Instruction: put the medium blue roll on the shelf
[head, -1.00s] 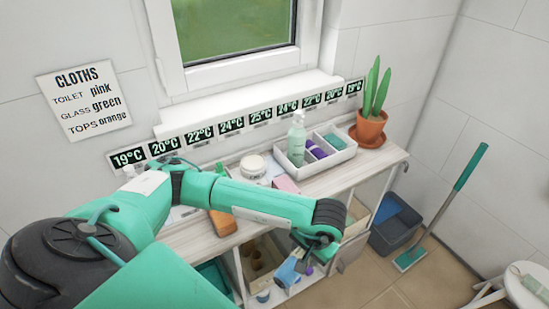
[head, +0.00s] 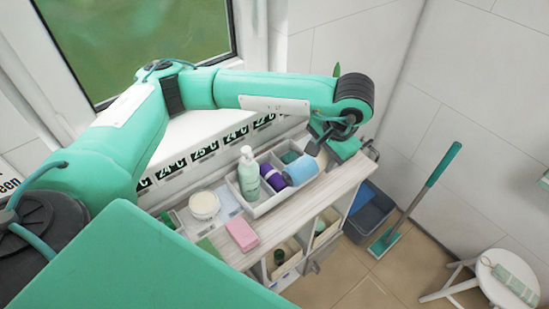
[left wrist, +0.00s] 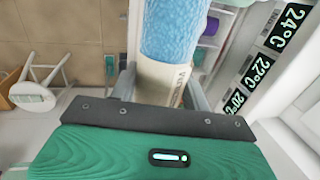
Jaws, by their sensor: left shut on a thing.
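My left gripper (head: 316,147) is shut on the blue roll (head: 301,172), which is light blue with a pale, printed end part. I hold it tilted, over the right part of the white tray on the cart top. The left wrist view shows the roll (left wrist: 172,30) lengthwise between the fingers of the gripper (left wrist: 160,86). Whether it touches the tray cannot be told. The cart's shelf compartments (head: 318,228) open below the wooden top (head: 305,199). My right gripper does not show.
The white tray (head: 262,208) holds a pump bottle (head: 248,175) and purple rolls (head: 272,178). A white jar (head: 204,205) and pink block (head: 242,233) stand left of it. The window wall is close behind.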

